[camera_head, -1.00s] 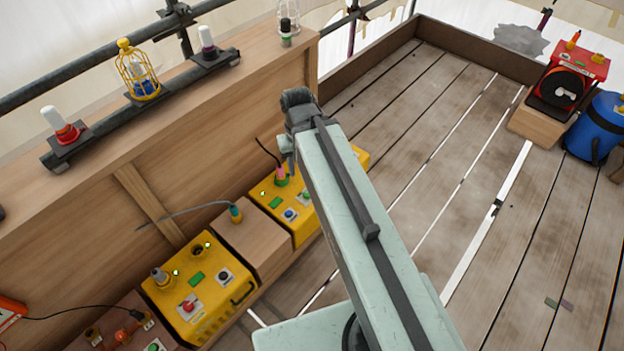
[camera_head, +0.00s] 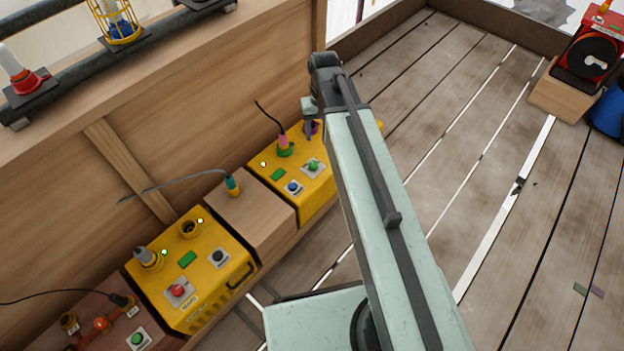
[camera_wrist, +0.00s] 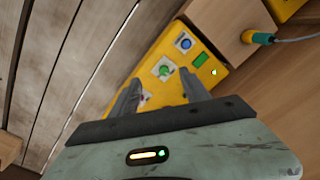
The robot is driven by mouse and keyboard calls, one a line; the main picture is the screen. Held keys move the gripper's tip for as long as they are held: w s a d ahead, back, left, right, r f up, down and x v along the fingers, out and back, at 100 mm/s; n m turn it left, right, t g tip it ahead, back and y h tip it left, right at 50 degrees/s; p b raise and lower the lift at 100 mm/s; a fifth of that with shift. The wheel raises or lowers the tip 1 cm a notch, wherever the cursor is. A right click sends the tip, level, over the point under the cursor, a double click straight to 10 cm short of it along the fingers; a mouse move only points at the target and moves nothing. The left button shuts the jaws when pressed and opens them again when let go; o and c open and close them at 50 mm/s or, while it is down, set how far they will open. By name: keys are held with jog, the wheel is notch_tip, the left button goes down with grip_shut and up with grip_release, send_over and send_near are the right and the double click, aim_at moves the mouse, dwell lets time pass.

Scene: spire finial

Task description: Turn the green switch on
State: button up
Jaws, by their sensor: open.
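A green round switch (camera_head: 313,166) on a pale plate sits on top of the far yellow box (camera_head: 318,190), beside a blue round switch (camera_head: 293,187). The green switch also shows in the wrist view (camera_wrist: 164,71), just beyond and between my fingertips. My gripper (camera_wrist: 161,88) is open and empty, with its two fingers spread above the yellow box. I cannot tell whether the fingers touch anything. In the head view my arm hides most of the gripper. Another green round switch (camera_head: 137,339) sits on the brown box at the lower left.
A pink-and-green plug (camera_head: 284,145) with a black cable stands on the far yellow box. A wooden block with a teal plug (camera_head: 232,185) separates it from the nearer yellow box (camera_head: 215,283), which has a red switch (camera_head: 178,290).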

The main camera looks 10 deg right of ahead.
jog(key=b, duration=1.4)
send_over(314, 164)
jog(key=f, duration=1.7)
jog(key=shift+d+f, duration=0.2)
jog(key=shift+f, duration=0.2)
jog(key=shift+w+f, duration=0.1)
jog(key=shift+w, duration=0.05)
jog(key=f+b, duration=0.3)
jog(key=f, duration=0.1)
jog(key=f+b, duration=0.3)
jog(key=b, duration=0.1)
jog(key=shift+a+f, duration=0.2)
jog(key=shift+f, duration=0.15)
jog(key=shift+r, duration=0.1)
